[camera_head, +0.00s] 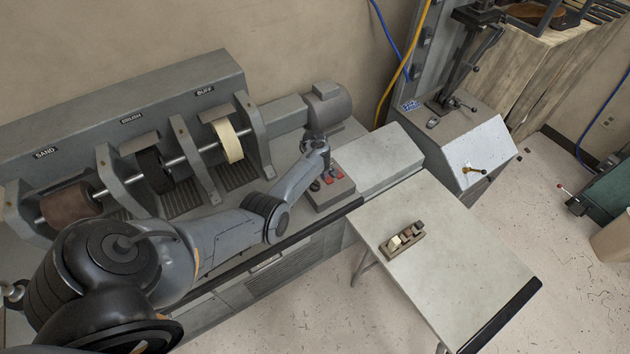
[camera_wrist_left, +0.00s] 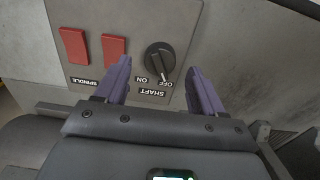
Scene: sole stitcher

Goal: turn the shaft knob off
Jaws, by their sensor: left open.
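The shaft knob (camera_wrist_left: 160,58) is a round black dial on a grey panel in the left wrist view. Its white pointer mark points down in the picture, toward the OFF label (camera_wrist_left: 168,85). The ON label (camera_wrist_left: 142,79) and the SHAFT label (camera_wrist_left: 153,92) are beside and below it, upside down. My left gripper (camera_wrist_left: 159,66) is open, its purple fingers on either side of the knob in the picture. I cannot tell whether they touch it. My right gripper is not in view.
Two red spindle switches (camera_wrist_left: 75,46) sit beside the knob. The machine's SAND, BRUSH and BUFF wheels (camera_head: 229,141) stand behind my left arm. A pale table (camera_head: 455,270) holds a small wooden block holder (camera_head: 403,240). Floor shows to the right.

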